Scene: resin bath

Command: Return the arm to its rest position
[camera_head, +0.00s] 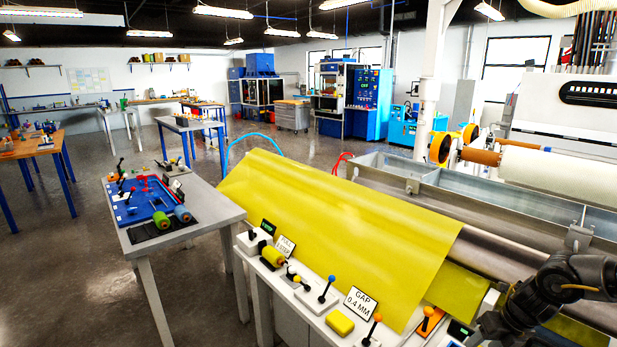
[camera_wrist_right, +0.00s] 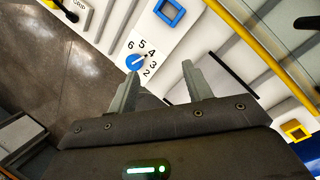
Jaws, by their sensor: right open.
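My right arm (camera_head: 560,285), dark and jointed, reaches in at the lower right of the head view, beside the resin bath. My right gripper (camera_wrist_right: 160,82) shows in the right wrist view with its two grey fingers apart and nothing between them. A blue dial (camera_wrist_right: 136,62) on a white plate marked with numbers 2 to 6 lies beyond the left fingertip. I cannot tell how far it is from the fingers. My left arm and gripper are not in view.
A yellow sheet (camera_head: 340,220) drapes over the bath beside the metal trough (camera_head: 470,205). A side table (camera_head: 205,212) holds a blue tray. Open floor (camera_head: 90,250) lies left.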

